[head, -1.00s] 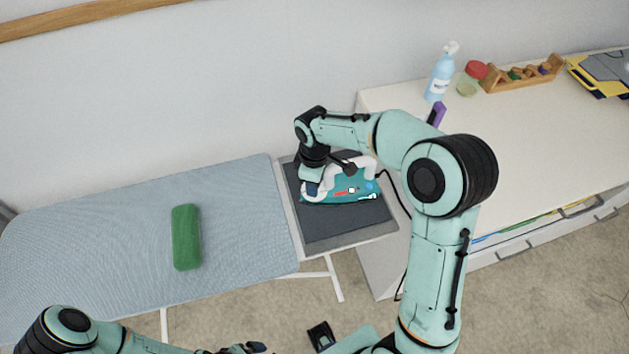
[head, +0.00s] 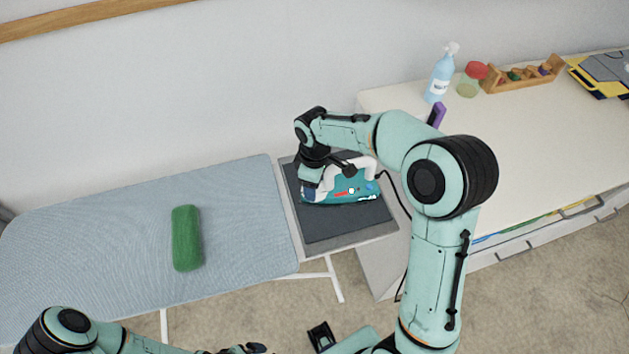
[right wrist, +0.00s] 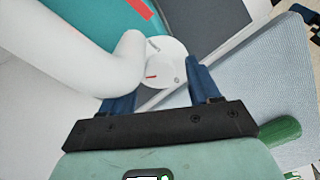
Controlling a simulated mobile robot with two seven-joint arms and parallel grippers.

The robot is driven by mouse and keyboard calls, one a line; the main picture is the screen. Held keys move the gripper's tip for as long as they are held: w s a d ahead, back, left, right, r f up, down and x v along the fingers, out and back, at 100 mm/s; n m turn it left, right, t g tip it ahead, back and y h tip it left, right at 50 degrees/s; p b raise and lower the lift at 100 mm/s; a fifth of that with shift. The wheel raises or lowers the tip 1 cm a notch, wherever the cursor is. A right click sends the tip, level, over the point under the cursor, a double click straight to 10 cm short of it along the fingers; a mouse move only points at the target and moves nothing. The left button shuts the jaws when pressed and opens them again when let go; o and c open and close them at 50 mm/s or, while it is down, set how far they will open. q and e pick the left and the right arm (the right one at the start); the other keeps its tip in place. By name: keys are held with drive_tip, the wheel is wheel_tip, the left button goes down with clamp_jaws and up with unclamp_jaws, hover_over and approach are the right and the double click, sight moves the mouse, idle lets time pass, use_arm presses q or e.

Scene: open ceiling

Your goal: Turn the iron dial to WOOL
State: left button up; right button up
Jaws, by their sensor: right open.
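The teal iron (head: 352,191) with its white handle stands on the dark pad at the right end of the ironing board. In the right wrist view its white round dial (right wrist: 163,66) shows a short red pointer mark; its lettering is too small to read. My right gripper (right wrist: 163,78) is open, with its blue fingers on either side of the dial. The iron's handle (right wrist: 95,55) partly covers the left finger. In the head view my right gripper (head: 310,187) is at the iron's left end. My left gripper (head: 243,349) is at the bottom edge, partly cut off.
A green rolled object (head: 186,238) lies on the blue ironing board (head: 100,235). The iron's black cord runs right, beside a white cabinet (head: 480,140). On the cabinet are a spray bottle (head: 440,75), a red-lidded jar (head: 470,80) and a wooden rack (head: 522,78).

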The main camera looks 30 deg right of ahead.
use_arm(q)
drive_tip(key=shift+w+r+p, duration=0.3)
drive_tip(key=shift+r+p, duration=0.1)
drive_tip(key=shift+r, duration=0.1)
drive_tip(key=shift+w+r+p, duration=0.3)
drive_tip(key=shift+r+p, duration=0.1)
drive_tip(key=shift+r, duration=0.1)
use_arm(e)
wheel_tip(320, 180, up, 13)
drive_tip(key=shift+r, duration=0.2)
use_arm(q)
drive_tip(key=s+f+b, duration=0.4)
drive_tip(key=f+b, duration=0.4)
drive_tip(key=shift+f, duration=0.35)
use_arm(e)
wheel_tip(320, 180, down, 14)
drive_tip(key=m, duration=2.3)
drive_tip(key=shift+r, duration=0.25)
use_arm(q)
drive_tip(key=shift+d, duration=0.1)
use_arm(e)
drive_tip(key=shift+c, duration=0.3)
drive_tip(key=c, duration=1)
use_arm(q)
drive_tip(key=shift+w+r, duration=0.1)
use_arm(e)
drive_tip(key=shift+r+m, duration=0.1)
drive_tip(key=shift+m, duration=0.3)
